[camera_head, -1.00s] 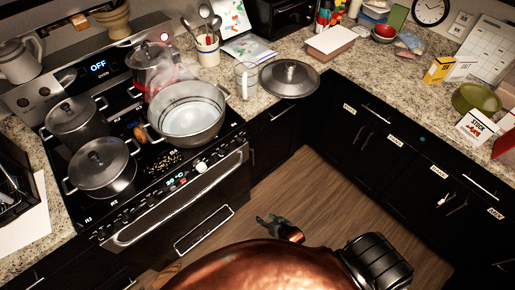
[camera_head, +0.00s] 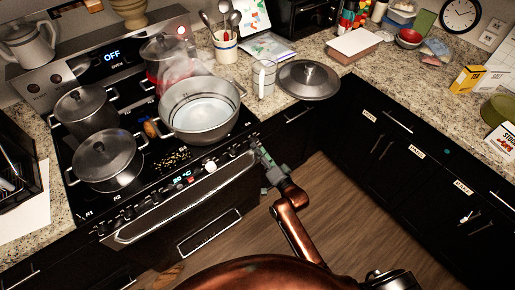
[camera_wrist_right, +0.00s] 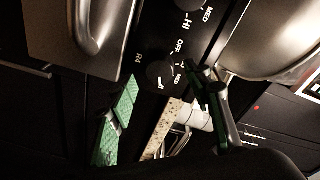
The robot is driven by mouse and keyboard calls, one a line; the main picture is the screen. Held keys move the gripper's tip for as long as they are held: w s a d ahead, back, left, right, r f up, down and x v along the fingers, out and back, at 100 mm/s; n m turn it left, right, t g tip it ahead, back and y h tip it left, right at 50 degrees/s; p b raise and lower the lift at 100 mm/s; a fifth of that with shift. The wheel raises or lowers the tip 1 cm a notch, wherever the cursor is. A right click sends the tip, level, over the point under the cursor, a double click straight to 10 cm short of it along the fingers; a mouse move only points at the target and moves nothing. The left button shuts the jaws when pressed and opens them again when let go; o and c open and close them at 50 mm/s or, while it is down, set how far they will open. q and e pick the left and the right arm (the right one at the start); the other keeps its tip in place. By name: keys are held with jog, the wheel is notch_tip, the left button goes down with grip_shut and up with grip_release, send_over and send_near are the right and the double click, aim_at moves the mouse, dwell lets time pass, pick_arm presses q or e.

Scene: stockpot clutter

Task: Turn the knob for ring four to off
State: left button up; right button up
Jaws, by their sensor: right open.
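The dark round knob beside the R4 label (camera_wrist_right: 160,74) shows in the right wrist view, with HI, OFF and MED markings around it. I cannot make out where its pointer stands. My right gripper (camera_wrist_right: 161,80) is open, with its green-padded fingers on either side of this knob in that view; I cannot tell whether they touch it. In the head view my right gripper (camera_head: 264,164) is at the right end of the stove front (camera_head: 190,190) and hides that end of the knob row. My left gripper is not in view.
A large open pot (camera_head: 199,108) and several lidded pots (camera_head: 106,160) stand on the cooktop. A white lit knob (camera_head: 209,165) is on the stove front. A pot lid (camera_head: 308,80) and a glass mug (camera_head: 263,78) are on the counter.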

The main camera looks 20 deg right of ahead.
jog(key=shift+x, duration=0.9)
jog(key=shift+c, duration=0.2)
jog(key=c, duration=1.1)
